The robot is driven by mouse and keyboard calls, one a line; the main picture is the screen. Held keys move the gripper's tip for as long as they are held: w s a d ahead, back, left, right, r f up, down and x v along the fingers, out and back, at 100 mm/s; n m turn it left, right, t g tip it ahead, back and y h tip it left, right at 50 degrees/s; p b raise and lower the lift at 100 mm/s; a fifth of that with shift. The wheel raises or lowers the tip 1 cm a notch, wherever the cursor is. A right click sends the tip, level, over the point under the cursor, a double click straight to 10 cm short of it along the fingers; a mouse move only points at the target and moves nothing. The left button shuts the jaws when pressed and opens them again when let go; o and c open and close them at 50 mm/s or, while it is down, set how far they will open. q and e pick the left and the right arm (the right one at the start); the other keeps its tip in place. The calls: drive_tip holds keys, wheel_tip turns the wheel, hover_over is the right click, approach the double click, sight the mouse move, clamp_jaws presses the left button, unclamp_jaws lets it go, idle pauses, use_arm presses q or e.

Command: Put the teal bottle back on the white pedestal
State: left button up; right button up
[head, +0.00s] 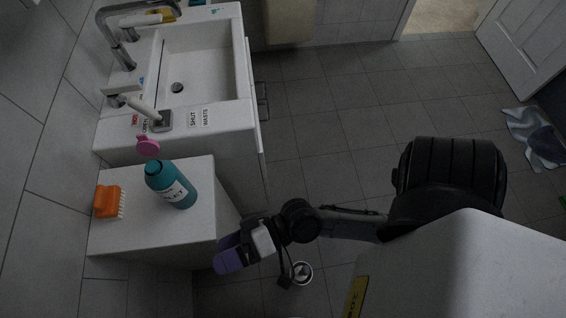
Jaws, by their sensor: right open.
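The teal bottle (180,192), with a white label, stands upright on top of the white pedestal (125,238). My right gripper (230,258), with purple fingers, is open at the pedestal's lower right edge. It is apart from the bottle, below and to the right of it in the head view, and nothing shows between its fingers. My left gripper is not in view.
An orange brush (107,201) lies on the pedestal left of the bottle. A white sink (205,75) stands behind, with a pink round item (148,145) at its front. A small round white item (302,272) is on the floor. Floor to the right is mostly clear; a blue cloth (535,138) lies far right.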

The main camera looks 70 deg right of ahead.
drive_tip(key=s+d+f+n+g+h, duration=0.2)
drive_tip(key=s+d+f+g+h, duration=0.2)
drive_tip(key=d+f+h, duration=0.2)
drive_tip(key=s+d+f+n+g+h, duration=0.3)
drive_tip(key=d+f+h, duration=0.3)
drive_tip(key=d+f, duration=0.3)
drive_tip(key=shift+s+f+g, duration=0.35)
drive_tip(key=shift+s+g, duration=0.35)
drive_tip(key=shift+g, duration=0.1)
drive_tip(key=shift+c, duration=0.3)
idle(0.6)
